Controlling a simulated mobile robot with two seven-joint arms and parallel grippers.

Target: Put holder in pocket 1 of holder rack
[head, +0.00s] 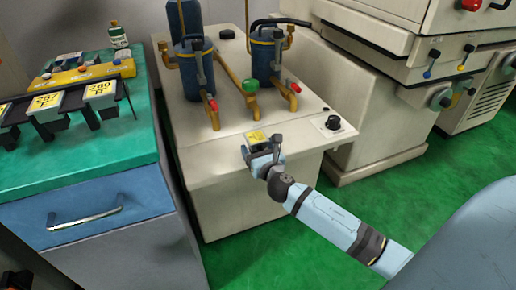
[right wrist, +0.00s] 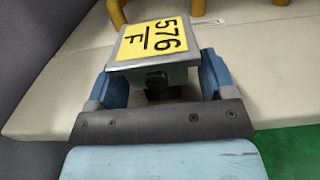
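The holder (right wrist: 155,62) is a grey block with a yellow label reading "576 F". My right gripper (right wrist: 163,84) has its two blue fingers on either side of it and appears shut on it. In the head view the right gripper (head: 262,152) and the holder's yellow label (head: 257,136) are over the front edge of the cream cabinet top. Whether the holder touches that top is unclear. The holder rack (head: 62,112) is a dark rail on the green bench at left, with several labelled holders in it, one reading "269 R" (head: 100,89). Pocket numbers are not legible.
The cream cabinet (head: 230,165) carries blue filter canisters (head: 265,55) and brass pipes. A yellow block (head: 85,75) and a bottle (head: 118,36) stand behind the rack. The green bench top (head: 95,155) is bare in front of the rack. A large machine (head: 375,100) stands at right.

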